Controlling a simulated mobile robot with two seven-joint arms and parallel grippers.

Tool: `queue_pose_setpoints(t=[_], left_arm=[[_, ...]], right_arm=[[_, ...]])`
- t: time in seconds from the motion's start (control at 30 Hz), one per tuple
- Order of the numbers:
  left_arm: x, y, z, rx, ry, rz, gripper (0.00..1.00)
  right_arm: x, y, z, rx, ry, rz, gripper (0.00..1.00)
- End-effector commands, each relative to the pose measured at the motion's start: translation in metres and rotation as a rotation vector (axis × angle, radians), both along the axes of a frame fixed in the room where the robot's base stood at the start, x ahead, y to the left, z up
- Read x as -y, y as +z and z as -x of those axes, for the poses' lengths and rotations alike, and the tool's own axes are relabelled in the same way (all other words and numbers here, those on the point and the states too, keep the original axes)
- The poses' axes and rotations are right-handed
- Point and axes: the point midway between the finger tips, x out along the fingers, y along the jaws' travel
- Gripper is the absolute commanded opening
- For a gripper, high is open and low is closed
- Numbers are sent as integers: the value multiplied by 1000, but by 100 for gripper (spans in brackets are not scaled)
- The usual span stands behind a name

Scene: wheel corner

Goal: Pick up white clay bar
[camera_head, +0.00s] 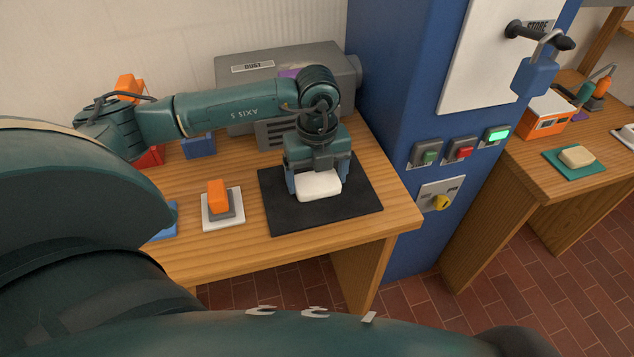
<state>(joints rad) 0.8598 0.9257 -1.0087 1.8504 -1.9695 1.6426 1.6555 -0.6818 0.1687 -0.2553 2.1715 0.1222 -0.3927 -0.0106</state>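The white clay bar (318,187) is a pale block with rounded edges, over the black mat (350,205) on the wooden bench. My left gripper (318,178) points down right above it, with one finger at the bar's left side and one at its right. The bar fills most of the space between the fingers. I cannot tell whether the fingers press on it or stand slightly apart, or whether the bar touches the mat. The gripper body hides the bar's back part. My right gripper is not in view.
Left of the mat, an orange block (217,194) stands on a grey and white base. A grey machine (290,75) is behind my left arm. A blue column (400,80) with buttons rises at the right. Another bench holds a cream block on a green mat (575,168).

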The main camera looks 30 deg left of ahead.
Motion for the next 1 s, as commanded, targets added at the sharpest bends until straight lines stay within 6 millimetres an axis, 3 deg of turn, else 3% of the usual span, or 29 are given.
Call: queue_pose_setpoints(t=[0.33,0.63,1.0], left_arm=[[0,0,0,0,0,0,54],[0,5,-1,2,0,1,53],[0,73,-1,6,-1,1,53]], right_arm=[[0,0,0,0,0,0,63],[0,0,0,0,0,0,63],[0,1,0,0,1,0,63]])
